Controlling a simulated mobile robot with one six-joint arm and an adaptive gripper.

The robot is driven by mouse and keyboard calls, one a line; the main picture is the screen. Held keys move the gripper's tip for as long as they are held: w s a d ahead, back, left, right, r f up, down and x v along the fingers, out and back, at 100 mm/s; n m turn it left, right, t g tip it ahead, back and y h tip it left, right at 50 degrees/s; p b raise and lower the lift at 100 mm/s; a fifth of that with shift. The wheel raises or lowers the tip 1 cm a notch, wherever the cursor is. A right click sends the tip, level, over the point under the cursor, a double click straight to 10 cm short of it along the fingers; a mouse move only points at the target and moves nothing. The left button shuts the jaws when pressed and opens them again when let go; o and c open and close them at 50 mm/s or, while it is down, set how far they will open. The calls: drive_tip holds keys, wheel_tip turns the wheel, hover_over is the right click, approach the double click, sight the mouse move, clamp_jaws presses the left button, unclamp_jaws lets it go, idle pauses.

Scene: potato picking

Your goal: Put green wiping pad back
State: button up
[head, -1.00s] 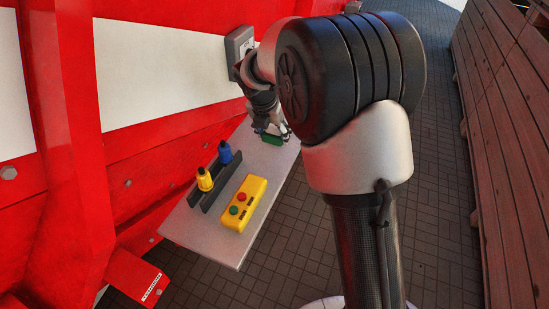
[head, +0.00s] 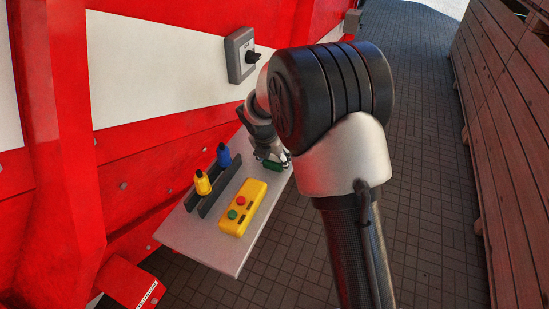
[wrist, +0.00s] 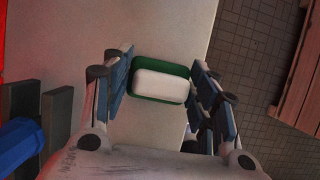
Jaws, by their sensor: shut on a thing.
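The green wiping pad (wrist: 161,97) has a white, rounded block on top. In the wrist view it sits between the two fingers of my gripper (wrist: 160,88), which are shut on it. In the head view the pad (head: 272,165) shows as a small green patch under my gripper (head: 267,155), at the far part of the grey table (head: 225,250). Whether the pad touches the table top cannot be told. My arm's large joint hides part of the area behind it.
A grey switch box (head: 241,55) is on the red and white wall. The near table end is clear.

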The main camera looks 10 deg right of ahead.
drive_tip(key=o, duration=0.9)
drive_tip(key=shift+f, duration=0.1)
drive_tip(key=shift+o, duration=0.2)
drive_tip(key=s+r+m+p, duration=0.25)
drive_tip(key=s+r, duration=0.25)
drive_tip(key=r, duration=0.4)
drive_tip(key=s+r+m+p, duration=0.1)
drive_tip(key=s+r+m, duration=0.35)
drive_tip(key=r, duration=0.35)
drive_tip(key=s+r+m+y, duration=0.1)
drive_tip(key=s+r+m, duration=0.1)
drive_tip(key=s+m, duration=0.9)
drive_tip(key=s+r+m+t+y, duration=0.1)
drive_tip(key=s+r+m, duration=0.1)
drive_tip(key=s+m, duration=0.8)
drive_tip(key=s, duration=0.5)
drive_tip(key=shift+s+m+y, duration=0.3)
drive_tip(key=shift+s+m, duration=0.1)
